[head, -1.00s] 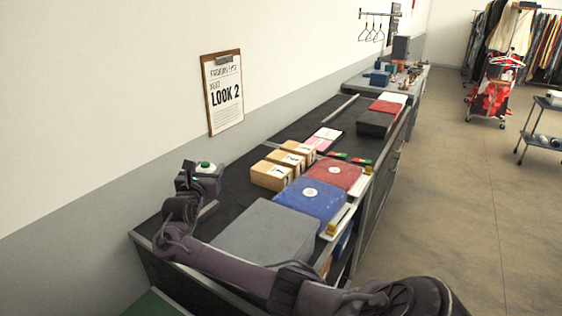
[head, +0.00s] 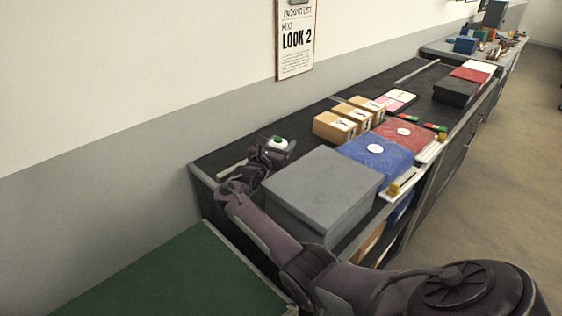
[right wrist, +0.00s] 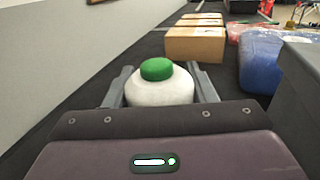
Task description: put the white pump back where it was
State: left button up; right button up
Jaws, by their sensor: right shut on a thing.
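My right gripper (head: 277,150) is shut on a white rounded bottle with a green cap (right wrist: 160,88). The fingers stand on either side of the bottle in the right wrist view, and the bottle is upright. In the head view it shows small above the near left part of the dark table (head: 232,157), behind the grey box. I cannot tell whether it touches the table. No pump nozzle or shoe shape shows on it, and I see nothing else that is clearly a white pump. My left gripper is out of view.
A large grey box (head: 320,187) stands beside my right arm. Beyond are cardboard boxes (head: 335,126), a blue packet (head: 368,160), a red packet (head: 410,138) and a black box (head: 455,92). A clipboard (head: 295,40) hangs on the wall. A green surface (head: 170,275) lies at lower left.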

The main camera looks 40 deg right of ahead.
notch_tip(320, 180, down, 4)
jog(key=shift+r+b, duration=0.25)
jog(key=shift+b, duration=0.6)
jog(key=shift+w+f, duration=0.1)
jog(key=shift+f, duration=0.3)
jog(key=shift+f, duration=0.15)
jog(key=o, duration=1.3)
